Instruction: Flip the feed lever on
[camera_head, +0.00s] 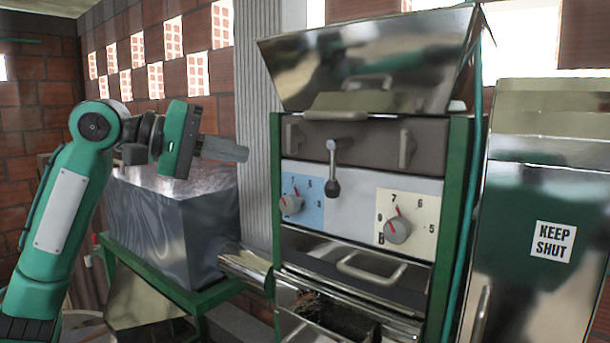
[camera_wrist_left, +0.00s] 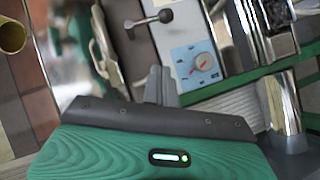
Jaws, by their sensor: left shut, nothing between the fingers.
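The feed lever (camera_head: 332,175) is a short metal lever with a dark round knob, on the upper middle of the machine's front. It hangs with its knob down. It also shows at the top of the left wrist view (camera_wrist_left: 152,20). My left gripper (camera_head: 243,153) is shut and empty, its fingers pointing right toward the machine. In the head view it is to the left of the lever and apart from it. In the left wrist view the closed fingers (camera_wrist_left: 160,86) appear below the lever. My right gripper is not in view.
Below the lever are a dial on a blue plate (camera_head: 314,207) and a dial on a cream plate (camera_head: 422,222). A metal hopper lid (camera_head: 370,62) overhangs above. A grey metal box (camera_head: 175,225) stands behind my left arm. A steel cabinet marked KEEP SHUT (camera_head: 520,200) stands right.

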